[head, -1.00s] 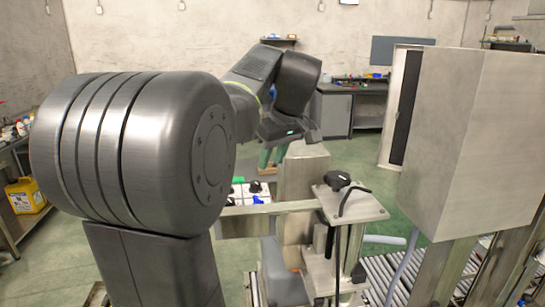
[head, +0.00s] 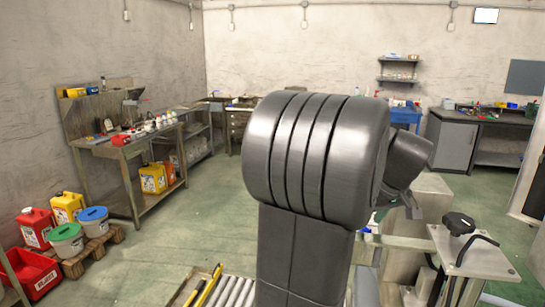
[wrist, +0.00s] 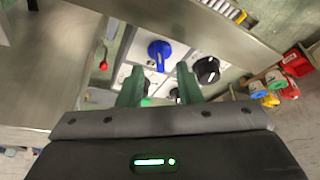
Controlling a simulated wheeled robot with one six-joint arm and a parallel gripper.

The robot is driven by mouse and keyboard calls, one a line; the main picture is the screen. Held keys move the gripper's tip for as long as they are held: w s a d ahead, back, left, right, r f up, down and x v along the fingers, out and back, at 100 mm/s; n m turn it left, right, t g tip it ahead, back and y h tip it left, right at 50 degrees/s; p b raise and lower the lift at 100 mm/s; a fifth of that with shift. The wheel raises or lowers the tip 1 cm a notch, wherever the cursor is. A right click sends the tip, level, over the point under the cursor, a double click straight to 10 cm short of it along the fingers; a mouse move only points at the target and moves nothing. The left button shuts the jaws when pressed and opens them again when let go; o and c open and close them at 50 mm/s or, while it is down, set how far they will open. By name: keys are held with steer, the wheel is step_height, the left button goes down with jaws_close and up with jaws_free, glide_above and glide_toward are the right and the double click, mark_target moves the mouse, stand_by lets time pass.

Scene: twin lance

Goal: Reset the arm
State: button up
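My arm stands in the middle of the head view, and its large grey joint hides most of what lies behind it. My gripper (wrist: 160,88) shows in the wrist view as two green fingers set apart, with nothing held between them. Beyond the fingertips, apparently below, is a white panel (wrist: 178,50) with a blue knob (wrist: 159,50) and a black knob (wrist: 207,69). In the head view my gripper's fingers are hidden behind my arm.
A metal post with a black-knobbed plate (head: 470,255) stands close on the right. A workbench (head: 125,145) is at the left, with red and yellow canisters (head: 67,207) and lidded buckets (head: 94,222) near it. Green floor (head: 200,220) is open between bench and arm.

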steer(key=x, duration=0.3)
steer(key=shift+r, duration=0.1)
steer(key=shift+s+r, duration=0.1)
